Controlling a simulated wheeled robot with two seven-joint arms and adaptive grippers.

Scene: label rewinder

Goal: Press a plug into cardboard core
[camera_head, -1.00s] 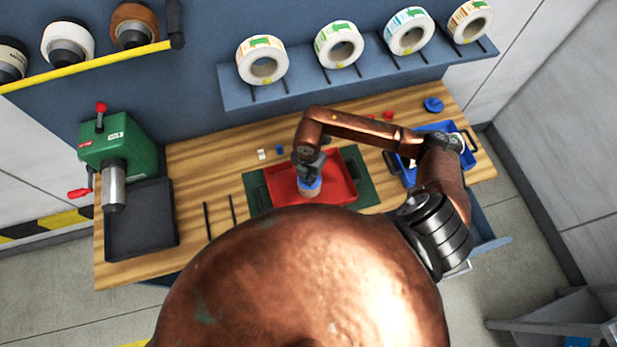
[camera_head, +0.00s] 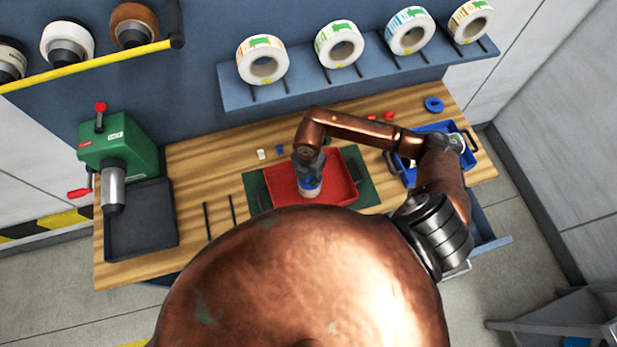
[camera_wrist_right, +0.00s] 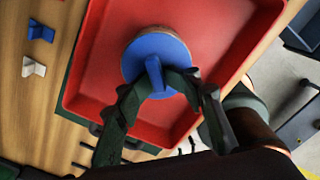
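A blue plug (camera_wrist_right: 133,62) with a raised tab sits at the top of a round cardboard core (camera_wrist_right: 165,33), whose tan rim shows past the disc's edge in the right wrist view. They are in the red tray (camera_wrist_right: 215,65), which also shows in the head view (camera_head: 340,178). My right gripper (camera_wrist_right: 157,82) reaches down from above, its two fingers closed on the plug's tab. In the head view the gripper (camera_head: 309,172) is over the tray and mostly hides the plug. How deep the plug sits in the core cannot be told. My left gripper is out of view.
A green press (camera_head: 120,150) stands at the left over a dark tray (camera_head: 145,235). A blue crate (camera_head: 410,175) stands at the right. Small white (camera_head: 262,154), blue (camera_head: 280,149) and red (camera_head: 365,143) pieces lie behind the red tray.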

